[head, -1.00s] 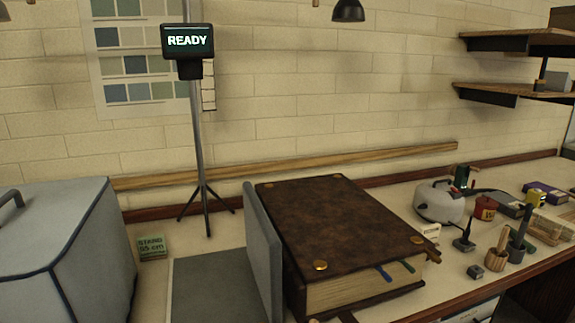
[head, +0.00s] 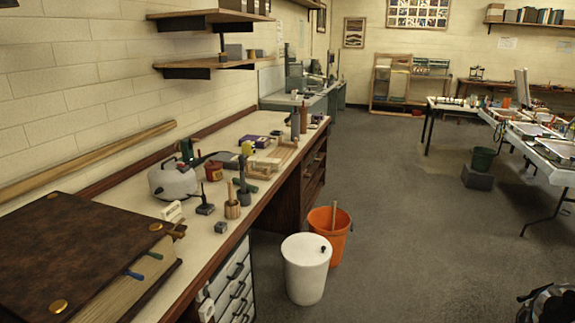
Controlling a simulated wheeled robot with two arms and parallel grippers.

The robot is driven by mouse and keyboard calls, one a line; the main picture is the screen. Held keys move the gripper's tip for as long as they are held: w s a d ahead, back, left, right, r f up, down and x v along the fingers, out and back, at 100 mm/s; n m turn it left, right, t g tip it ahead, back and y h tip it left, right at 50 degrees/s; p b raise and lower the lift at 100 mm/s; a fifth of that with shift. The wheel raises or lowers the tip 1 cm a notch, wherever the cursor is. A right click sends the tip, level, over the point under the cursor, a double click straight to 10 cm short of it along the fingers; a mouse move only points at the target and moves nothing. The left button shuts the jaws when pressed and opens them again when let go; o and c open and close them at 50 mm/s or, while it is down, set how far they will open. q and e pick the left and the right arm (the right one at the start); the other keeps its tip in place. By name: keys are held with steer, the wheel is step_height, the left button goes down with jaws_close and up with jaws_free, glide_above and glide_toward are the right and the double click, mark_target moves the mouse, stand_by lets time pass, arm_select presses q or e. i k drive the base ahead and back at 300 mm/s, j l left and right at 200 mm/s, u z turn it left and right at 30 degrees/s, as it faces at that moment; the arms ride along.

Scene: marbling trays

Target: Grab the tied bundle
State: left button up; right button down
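I cannot make out a tied bundle in the head view. Several small items stand on the long workbench (head: 197,240), but none of them is clearly a tied bundle at this size.
A big brown book (head: 75,255) lies on the near bench end. An orange bucket (head: 325,240) and a white bin (head: 305,270) stand on the floor beside the bench. White-topped tables (head: 545,150) stand at the right. The grey floor (head: 420,230) between is mostly clear.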

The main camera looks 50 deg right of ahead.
mark_target(259, 164)
steer(key=z, duration=1.3)
steer(key=i+l+z, duration=0.35)
steer(key=i, duration=0.25)
steer(key=i+l+z, duration=0.35)
steer(key=i, duration=0.3)
steer(key=i+z, duration=0.35)
steer(key=i, duration=0.3)
steer(key=i+u, duration=0.25)
steer(key=i, duration=0.15)
steer(key=i+l+u, duration=0.2)
steer(key=i, duration=0.15)
steer(key=i+l+u, duration=0.4)
steer(key=u, duration=0.3)
steer(key=i+l+u, duration=0.25)
steer(key=u, duration=0.2)
steer(key=i+l+u, duration=0.25)
steer(key=u, duration=0.15)
steer(key=i+l+u, duration=0.1)
steer(key=l+u, duration=0.65)
steer(key=u, duration=0.15)
steer(key=i+l+u, duration=0.15)
steer(key=l+u, duration=0.15)
steer(key=i+l, duration=0.15)
steer(key=i, duration=0.25)
